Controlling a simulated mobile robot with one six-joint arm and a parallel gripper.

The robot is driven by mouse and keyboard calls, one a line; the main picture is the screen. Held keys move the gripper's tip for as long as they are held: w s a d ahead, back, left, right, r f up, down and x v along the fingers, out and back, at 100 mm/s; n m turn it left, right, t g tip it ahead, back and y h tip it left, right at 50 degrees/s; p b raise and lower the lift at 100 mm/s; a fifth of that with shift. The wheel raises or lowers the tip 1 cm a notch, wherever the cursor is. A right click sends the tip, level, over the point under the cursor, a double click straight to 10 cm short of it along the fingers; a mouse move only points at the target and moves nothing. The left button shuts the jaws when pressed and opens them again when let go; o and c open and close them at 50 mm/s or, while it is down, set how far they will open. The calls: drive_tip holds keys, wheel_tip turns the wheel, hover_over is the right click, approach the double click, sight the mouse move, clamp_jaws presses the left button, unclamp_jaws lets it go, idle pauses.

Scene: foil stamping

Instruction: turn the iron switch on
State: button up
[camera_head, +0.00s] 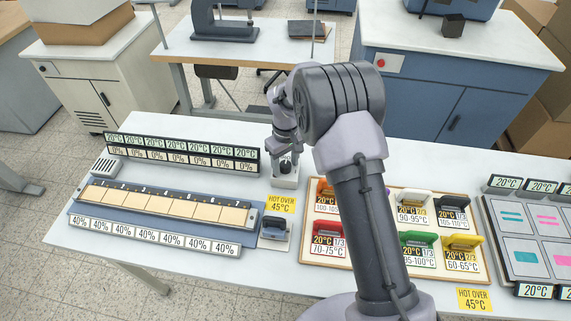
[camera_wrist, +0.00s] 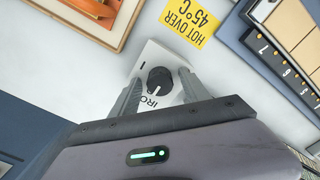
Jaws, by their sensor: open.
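The iron switch is a small white box (camera_head: 286,182) with a dark round knob (camera_wrist: 159,80) on its face, standing on the white table behind the yellow hot-warning label. In the wrist view the letters "IRO" show beside the knob, and the rest of the word is hidden by a finger. A short mark shows at the plate's left side. My gripper (camera_wrist: 159,76) is open, with one finger on each side of the knob. I cannot tell whether the fingers touch it. In the head view my gripper (camera_head: 285,153) is right above the box.
A small dark-blue device (camera_head: 274,229) sits in front of the switch by a yellow warning label (camera_head: 281,204). A numbered strip (camera_head: 160,204) and display row (camera_head: 180,154) lie left. A wooden tray (camera_head: 308,250) of coloured blocks lies right, partly behind my arm.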

clamp_jaws()
drive_tip(key=shift+m, duration=0.3)
drive_tip(key=m+b, duration=0.1)
drive_tip(key=m, duration=0.2)
drive_tip(key=shift+m, duration=0.3)
drive_tip(key=m+b, duration=0.1)
drive_tip(key=m, duration=0.3)
drive_tip(key=shift+m, duration=0.3)
drive_tip(key=m+b, duration=0.1)
drive_tip(key=m, duration=0.3)
drive_tip(key=shift+b, duration=0.3)
drive_tip(key=shift+m+b, duration=0.65)
drive_tip(key=shift+m, duration=1.85)
